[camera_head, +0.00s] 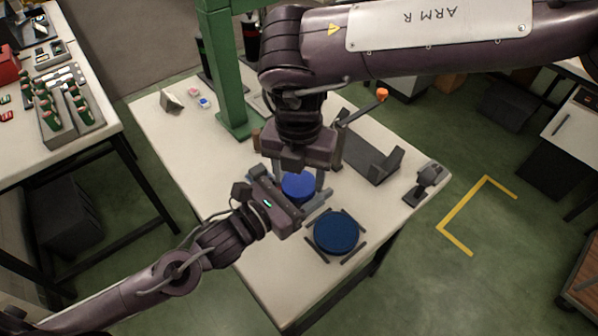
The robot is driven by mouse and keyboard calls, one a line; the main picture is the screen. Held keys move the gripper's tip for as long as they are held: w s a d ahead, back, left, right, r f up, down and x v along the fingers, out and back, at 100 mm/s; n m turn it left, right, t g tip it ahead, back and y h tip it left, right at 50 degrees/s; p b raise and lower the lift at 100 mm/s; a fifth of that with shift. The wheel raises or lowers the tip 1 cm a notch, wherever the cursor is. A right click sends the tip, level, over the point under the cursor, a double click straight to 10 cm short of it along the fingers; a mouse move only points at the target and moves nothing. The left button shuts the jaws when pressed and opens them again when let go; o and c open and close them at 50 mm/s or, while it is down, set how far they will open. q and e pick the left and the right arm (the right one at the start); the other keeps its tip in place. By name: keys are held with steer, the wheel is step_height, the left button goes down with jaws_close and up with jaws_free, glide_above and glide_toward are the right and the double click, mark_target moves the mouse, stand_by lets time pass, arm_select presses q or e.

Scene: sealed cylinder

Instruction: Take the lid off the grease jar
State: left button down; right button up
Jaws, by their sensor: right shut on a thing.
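A bright blue round lid (298,186) shows near the middle of the table; the jar body below it is mostly hidden by the grippers. My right gripper (298,178) points down from above, shut on the blue lid with a finger on either side. My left gripper (297,192) comes in from the lower left, its fingers spread low around the same spot, and looks open; whether it touches the jar is hidden. I cannot tell if the lid is apart from the jar.
A dark blue disc (336,232) lies in a frame of dark bars at the front. A green post (226,80) stands at the back. A grey bracket (375,155) and a small dark device (427,183) are to the right. The table's front corner (285,305) is clear.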

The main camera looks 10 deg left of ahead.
steer(key=o, duration=1.1)
steer(key=shift+r, duration=0.1)
step_height(320, 180, up, 4)
steer(key=shift+r, duration=0.25)
step_height(320, 180, up, 3)
steer(key=shift+r+m, duration=0.1)
steer(key=shift+m, duration=1)
steer(key=shift+f, duration=4)
steer(key=shift+c, duration=0.6)
steer(key=c, duration=1)
